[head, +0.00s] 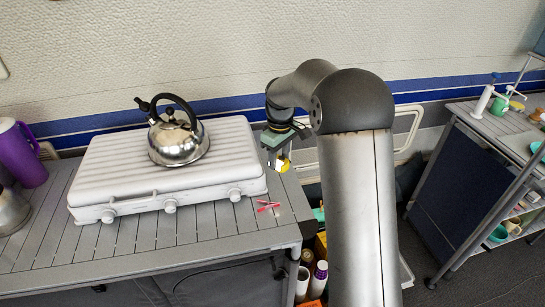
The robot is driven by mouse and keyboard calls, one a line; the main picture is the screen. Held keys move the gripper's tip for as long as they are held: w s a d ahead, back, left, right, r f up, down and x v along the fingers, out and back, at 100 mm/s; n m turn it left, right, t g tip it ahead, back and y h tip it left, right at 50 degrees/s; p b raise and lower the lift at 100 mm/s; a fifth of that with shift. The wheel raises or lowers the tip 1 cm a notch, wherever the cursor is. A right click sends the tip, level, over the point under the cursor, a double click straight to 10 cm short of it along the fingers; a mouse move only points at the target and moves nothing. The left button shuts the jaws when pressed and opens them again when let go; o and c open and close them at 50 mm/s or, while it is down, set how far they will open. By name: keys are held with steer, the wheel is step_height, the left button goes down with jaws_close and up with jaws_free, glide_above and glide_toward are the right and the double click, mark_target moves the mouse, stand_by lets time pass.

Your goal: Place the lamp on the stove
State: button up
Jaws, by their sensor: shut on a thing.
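The stove (165,186) is a closed white case with several knobs on its front, lying on the grey slatted table. A shiny steel kettle (178,143) with a black handle stands on its lid. My gripper (281,158) points down just past the stove's right end, above the table's right part. It is shut on a small yellow and dark thing (283,165), apparently the lamp. My gripper hides part of this thing, so its full shape cannot be told.
Pink clothespins (267,206) lie right of the stove. A purple jug (22,153) and a metal pot (10,211) stand at the table's left. Bottles (312,280) stand below its right edge. The stove lid is clear right of the kettle.

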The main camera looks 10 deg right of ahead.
steer(key=w+n+p, duration=0.1)
steer(key=w+n, duration=1)
steer(key=w, duration=0.1)
steer(key=f, duration=0.4)
steer(key=f+p, duration=0.1)
steer(key=f, duration=0.4)
steer(key=shift+s+d, duration=0.15)
steer(key=shift+d, duration=0.05)
steer(key=shift+f, duration=0.2)
steer(key=o, duration=1)
steer(key=shift+o, duration=0.2)
steer(key=shift+r, duration=0.15)
